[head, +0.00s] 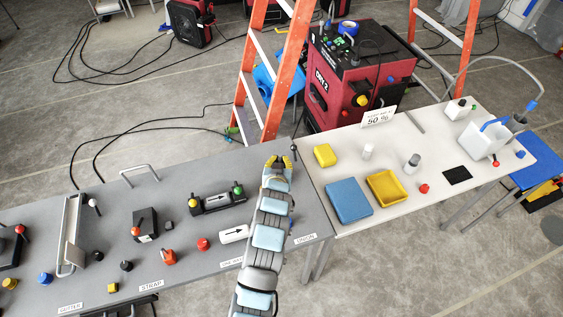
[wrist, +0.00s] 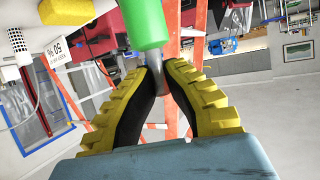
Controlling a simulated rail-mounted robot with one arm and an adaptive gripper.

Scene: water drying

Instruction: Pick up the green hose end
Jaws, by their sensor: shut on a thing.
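The green hose end (wrist: 148,22) shows in the wrist view as a bright green cylinder with a narrower grey stem below it. My gripper (wrist: 153,68) has its yellow ribbed fingers with black inner pads closed around the grey stem at their tips. The top of the green part runs out of the frame. In the head view, my gripper (head: 277,163) is over the right end of the grey table, near the gap to the white table. I cannot make out the green piece between the fingers there.
An orange ladder (head: 285,75) stands behind.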

